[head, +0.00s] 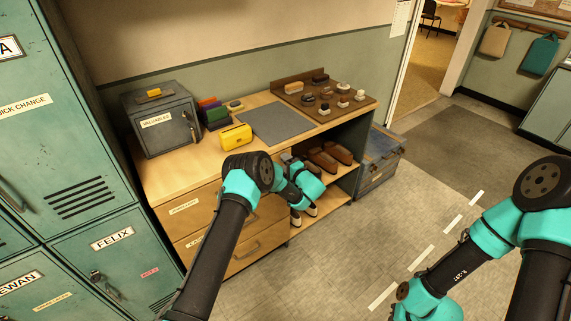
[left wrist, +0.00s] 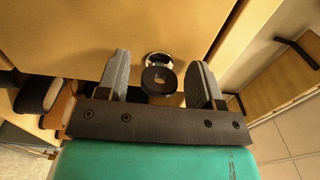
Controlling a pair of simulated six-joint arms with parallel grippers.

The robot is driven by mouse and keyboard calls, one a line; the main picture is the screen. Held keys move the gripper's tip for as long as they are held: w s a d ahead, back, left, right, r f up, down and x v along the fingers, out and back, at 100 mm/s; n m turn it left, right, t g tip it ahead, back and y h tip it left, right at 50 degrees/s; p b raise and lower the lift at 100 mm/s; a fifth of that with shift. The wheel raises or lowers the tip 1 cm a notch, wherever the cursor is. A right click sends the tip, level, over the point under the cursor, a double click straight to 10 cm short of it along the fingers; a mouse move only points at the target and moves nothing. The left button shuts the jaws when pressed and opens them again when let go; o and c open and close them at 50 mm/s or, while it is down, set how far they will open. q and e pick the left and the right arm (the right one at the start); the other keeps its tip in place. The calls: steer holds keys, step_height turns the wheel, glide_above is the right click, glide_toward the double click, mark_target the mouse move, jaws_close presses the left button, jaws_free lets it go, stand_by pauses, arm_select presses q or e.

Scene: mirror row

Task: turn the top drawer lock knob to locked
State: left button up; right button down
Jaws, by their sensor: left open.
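The top drawer (head: 187,206) is the upper wooden front of the desk, with a pale label. Its lock knob (left wrist: 158,79) is a dark round piece with a hole, beside a shiny metal ring (left wrist: 160,60) on the drawer front (left wrist: 100,25) in the left wrist view. My left gripper (left wrist: 161,63) is open, with one grey finger on each side of the knob and gaps between. In the head view my left wrist hides the knob. I cannot tell which way the knob is turned. My right arm shows at the lower right of the head view; its fingers are not visible.
A lower drawer with a dark handle (left wrist: 297,52) adjoins the top drawer. Open shelves with brown shoes (head: 330,154) are right of the drawers. A grey safe (head: 160,118), a yellow box (head: 236,137) and a grey mat (head: 275,123) are on the desktop. Teal lockers (head: 118,262) stand left.

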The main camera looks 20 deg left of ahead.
arm_select(q)
steer(key=v, duration=1.7)
steer(key=shift+s+f, duration=0.1)
